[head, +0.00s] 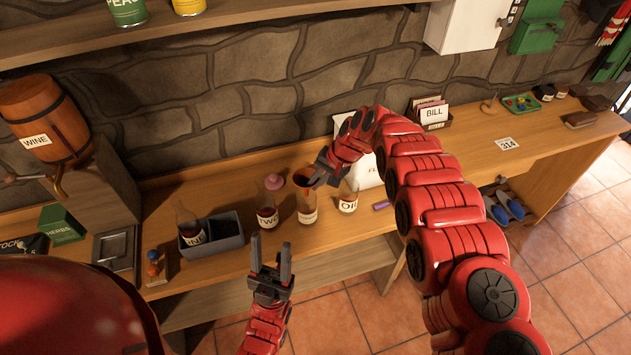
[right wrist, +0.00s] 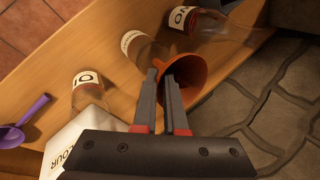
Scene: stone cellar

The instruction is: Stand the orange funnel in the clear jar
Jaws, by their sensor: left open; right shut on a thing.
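The orange funnel (right wrist: 198,82) is between the fingers of my right gripper (right wrist: 164,72), which is shut on its rim side. In the head view the funnel (head: 306,182) is at the top of the clear jar (head: 307,217), which has a pale label and stands on the bench. The jar also shows in the right wrist view (right wrist: 143,50), just beyond the funnel. I cannot tell whether the spout is inside the jar mouth. My right gripper (head: 324,172) comes in from the right. My left gripper (head: 270,262) is open and empty, in front of the bench edge.
Labelled bottles stand close on both sides: one at left (head: 267,218), the OIL bottle (head: 348,203) at right. A grey bin (head: 226,240) holds another bottle. A white flour packet (right wrist: 66,137) and purple scoop (right wrist: 33,113) are near. The bench (head: 460,172) is clearer farther right.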

